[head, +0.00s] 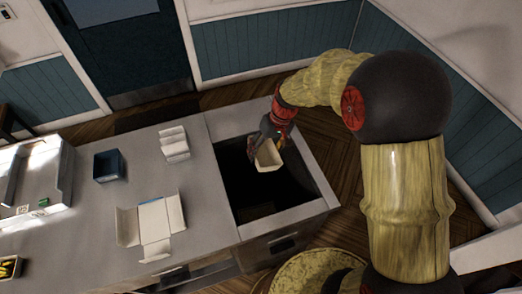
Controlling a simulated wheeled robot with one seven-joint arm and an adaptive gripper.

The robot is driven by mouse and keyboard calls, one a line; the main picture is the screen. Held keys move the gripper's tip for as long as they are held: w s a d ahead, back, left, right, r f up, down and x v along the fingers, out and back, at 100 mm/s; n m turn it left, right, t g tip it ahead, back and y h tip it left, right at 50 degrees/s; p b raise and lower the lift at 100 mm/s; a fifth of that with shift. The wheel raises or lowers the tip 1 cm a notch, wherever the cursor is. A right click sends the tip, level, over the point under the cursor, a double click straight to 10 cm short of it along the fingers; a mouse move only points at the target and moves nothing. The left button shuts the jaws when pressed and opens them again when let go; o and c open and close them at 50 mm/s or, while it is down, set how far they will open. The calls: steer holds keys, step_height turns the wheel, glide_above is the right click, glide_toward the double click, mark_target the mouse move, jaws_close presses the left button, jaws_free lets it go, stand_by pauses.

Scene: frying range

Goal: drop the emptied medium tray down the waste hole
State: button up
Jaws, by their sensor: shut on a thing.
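My gripper (268,135) is shut on a small cream-white tray (268,157). The tray hangs below the gripper and looks tilted. It is over the dark rectangular waste hole (255,205) in the right part of the grey counter, near the hole's far side. The inside of the tray looks empty from here. The fingertips are partly hidden by the tray, and I cannot tell exactly how high it is above the rim.
The counter (195,205) carries an unfolded white box (152,225), a white stack (174,144) and a dark blue container (109,165) left of the hole. A white-framed unit (35,180) stands at far left. The counter's right edge borders wooden floor.

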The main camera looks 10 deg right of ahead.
step_height(320, 180, down, 8)
steer(key=b, duration=0.5)
steer(key=shift+f, duration=0.2)
steer(key=o, duration=2.1)
steer(key=shift+o, duration=0.2)
steer(key=shift+r, duration=0.1)
steer(key=v, duration=1.1)
steer(key=shift+r, duration=0.4)
